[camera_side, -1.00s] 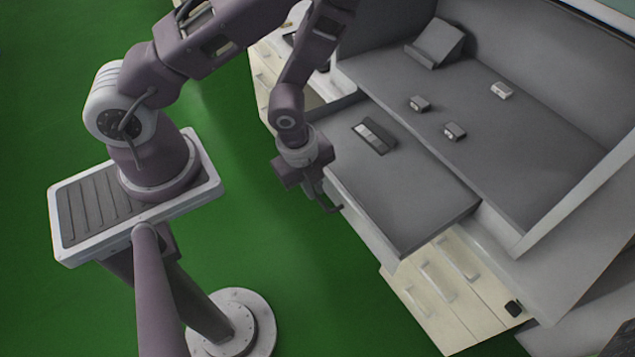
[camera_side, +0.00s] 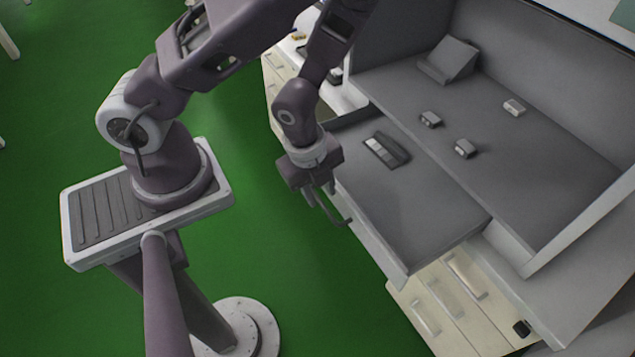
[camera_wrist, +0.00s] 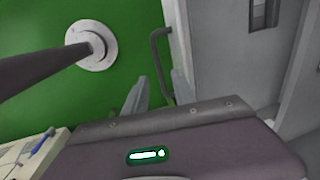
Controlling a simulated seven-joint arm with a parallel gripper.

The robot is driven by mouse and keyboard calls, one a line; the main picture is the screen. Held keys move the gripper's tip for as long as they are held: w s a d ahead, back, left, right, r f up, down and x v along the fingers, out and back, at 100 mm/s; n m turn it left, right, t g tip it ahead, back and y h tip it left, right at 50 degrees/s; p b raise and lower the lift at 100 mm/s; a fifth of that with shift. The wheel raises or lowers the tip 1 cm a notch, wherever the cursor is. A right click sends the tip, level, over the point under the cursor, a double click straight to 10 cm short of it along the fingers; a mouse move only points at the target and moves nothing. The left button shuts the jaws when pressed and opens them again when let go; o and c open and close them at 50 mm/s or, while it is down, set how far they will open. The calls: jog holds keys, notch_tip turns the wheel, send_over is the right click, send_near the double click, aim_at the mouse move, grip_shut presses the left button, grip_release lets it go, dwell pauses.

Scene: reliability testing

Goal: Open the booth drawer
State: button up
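The booth drawer (camera_side: 425,200) is a wide grey tray standing pulled out from the grey booth. A dark item with pale squares (camera_side: 385,151) lies in it. Its thin curved handle (camera_side: 344,220) sticks out from the front face; it also shows as a dark bar in the wrist view (camera_wrist: 155,55). My gripper (camera_side: 320,194) is at the drawer front, close to the handle. In the wrist view its two fingers (camera_wrist: 158,96) are apart, with the lower end of the handle showing between and beyond them. Whether a finger touches the handle cannot be told.
The booth top (camera_side: 490,125) holds several small grey blocks and a wedge-shaped stand (camera_side: 448,59). Cream drawers (camera_side: 450,295) stand below the pulled-out drawer. Green floor (camera_side: 300,290) is free in front of it.

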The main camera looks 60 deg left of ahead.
jog(key=shift+s+r, duration=0.15)
jog(key=shift+r, duration=0.7)
jog(key=shift+s+r, duration=0.15)
jog(key=shift+r, duration=0.7)
jog(key=w+a+r+n+t+y, duration=0.1)
jog(key=w+a+r+n, duration=0.1)
jog(key=r+n, duration=0.4)
jog(key=w+a+r+n+t, duration=0.2)
jog(key=r+n, duration=0.1)
jog(key=r, duration=0.6)
jog(key=s+d+r+n+h, duration=0.1)
jog(key=s+d+r+n, duration=0.2)
jog(key=s+r+n, duration=0.5)
jog(key=s+r, duration=0.4)
jog(key=shift+s+n, duration=0.3)
jog(key=shift+n, duration=0.1)
